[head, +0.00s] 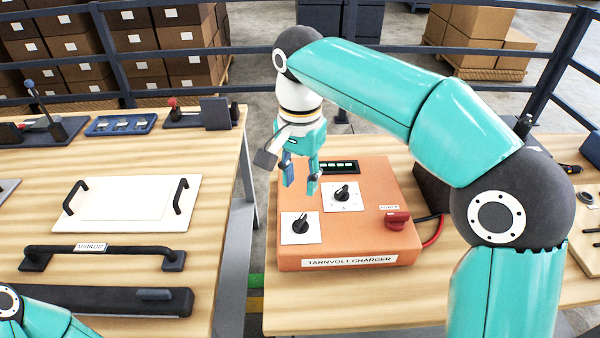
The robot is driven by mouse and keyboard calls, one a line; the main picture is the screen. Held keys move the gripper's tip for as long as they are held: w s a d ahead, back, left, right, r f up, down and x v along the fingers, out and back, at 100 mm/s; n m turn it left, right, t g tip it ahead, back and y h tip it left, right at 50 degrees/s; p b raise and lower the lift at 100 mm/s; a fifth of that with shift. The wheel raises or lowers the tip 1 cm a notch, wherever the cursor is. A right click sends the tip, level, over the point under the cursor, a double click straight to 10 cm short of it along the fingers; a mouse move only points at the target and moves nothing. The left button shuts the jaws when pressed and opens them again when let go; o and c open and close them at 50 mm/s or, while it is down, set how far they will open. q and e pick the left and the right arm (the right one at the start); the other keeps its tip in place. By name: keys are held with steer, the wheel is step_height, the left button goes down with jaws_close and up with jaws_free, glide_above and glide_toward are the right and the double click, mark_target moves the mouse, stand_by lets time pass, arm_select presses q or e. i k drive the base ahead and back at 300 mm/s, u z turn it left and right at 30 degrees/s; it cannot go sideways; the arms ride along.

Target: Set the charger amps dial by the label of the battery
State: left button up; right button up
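The orange charger (345,238), labelled TARNVOLT CHARGER, sits on the right wooden table. Its top has two black dials on white plates, a front-left dial (300,223) and a back-right dial (342,193). A dark display strip with green marks (340,167) lies behind them. A red knob (396,219) is at the right. My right gripper (300,186) points down over the charger's back-left part, fingers apart and empty, above the front-left dial. A dark box (432,192), perhaps the battery, is partly hidden behind my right arm; no label on it is readable. My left gripper is out of frame.
A red cable (435,232) runs at the charger's right side. The left table holds a white panel with black handles (122,200), a MIRROR bar (95,253) and a blue switch strip (122,124). A gap separates the tables. A railing (250,50) stands behind.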

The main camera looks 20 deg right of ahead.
mark_target(341, 194)
steer(key=k, duration=1)
